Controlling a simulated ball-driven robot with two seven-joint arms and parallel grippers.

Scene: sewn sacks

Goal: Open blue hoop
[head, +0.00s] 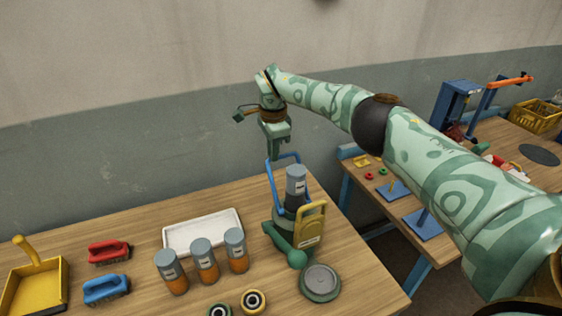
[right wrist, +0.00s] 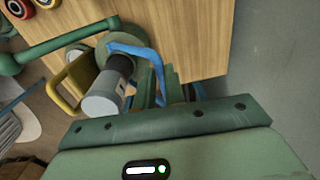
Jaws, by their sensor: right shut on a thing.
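The blue hoop (head: 273,184) stands raised on a green device (head: 283,232) near the right end of the wooden table. In the right wrist view the blue hoop (right wrist: 150,53) runs in between my fingers. My right gripper (head: 277,153) points down from above and is shut on the top of the hoop; it also shows in the right wrist view (right wrist: 172,92). A grey-capped dark cylinder (head: 296,185) stands upright within the device, beside a yellow handle-shaped part (head: 312,225). My left gripper is not in view.
A round grey lid (head: 320,281) sits in front. A wall stands close behind.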

